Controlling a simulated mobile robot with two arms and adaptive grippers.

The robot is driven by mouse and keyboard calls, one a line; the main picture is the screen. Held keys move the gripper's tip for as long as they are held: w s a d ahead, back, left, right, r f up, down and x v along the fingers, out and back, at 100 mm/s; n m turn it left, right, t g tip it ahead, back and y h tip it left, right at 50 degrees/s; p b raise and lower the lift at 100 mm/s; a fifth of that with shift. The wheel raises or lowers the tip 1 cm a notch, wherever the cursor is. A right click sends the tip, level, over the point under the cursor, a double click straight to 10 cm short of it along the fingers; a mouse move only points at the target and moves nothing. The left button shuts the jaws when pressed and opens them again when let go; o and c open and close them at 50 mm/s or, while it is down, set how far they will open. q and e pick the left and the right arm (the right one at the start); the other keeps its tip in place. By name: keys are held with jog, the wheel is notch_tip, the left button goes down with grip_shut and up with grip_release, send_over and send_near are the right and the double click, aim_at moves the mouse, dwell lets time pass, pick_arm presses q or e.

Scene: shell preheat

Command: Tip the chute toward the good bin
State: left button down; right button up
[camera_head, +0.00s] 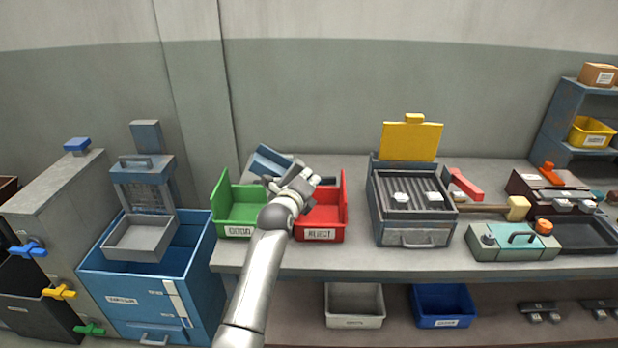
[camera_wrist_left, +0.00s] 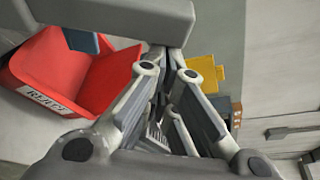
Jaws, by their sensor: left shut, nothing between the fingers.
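The blue-grey chute (camera_head: 268,160) sits behind the two bins and looks tilted; my gripper hides part of it, so its exact lean is hard to tell. The green bin (camera_head: 240,213) stands front left, its label too blurred to read surely. The red bin (camera_head: 320,228), labelled REJECT, stands to its right and also shows in the left wrist view (camera_wrist_left: 90,80). My left gripper (camera_head: 305,180) is shut and empty, above the bins beside the chute. In the left wrist view a grey bar (camera_wrist_left: 115,18) crosses close to the fingertips; contact cannot be told. My right gripper is not seen.
A grey grated box with a raised yellow lid (camera_head: 411,139) stands right of the red bin. A teal case (camera_head: 512,242) and a mallet (camera_head: 515,208) lie farther right. A blue cabinet (camera_head: 200,235) stands left of the bench. The bench front (camera_head: 290,263) is mostly clear.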

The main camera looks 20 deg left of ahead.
pick_arm(q)
jog(key=shift+a+r, duration=0.1)
jog(key=s+a+r+n+t+b, duration=0.1)
jog(key=s+a+n+t+b, duration=0.1)
jog(key=a+n, duration=0.4)
jog(key=s+a+r+n+t+b, duration=0.1)
jog(key=a+r+n+t+b, duration=0.1)
jog(key=a+n, duration=0.4)
jog(key=shift+s+a+r+n+b, duration=0.3)
jog(key=shift+s+a+n+b, duration=0.1)
jog(key=shift+n+b, duration=0.45)
jog(key=shift+f, duration=0.1)
dwell(0.4)
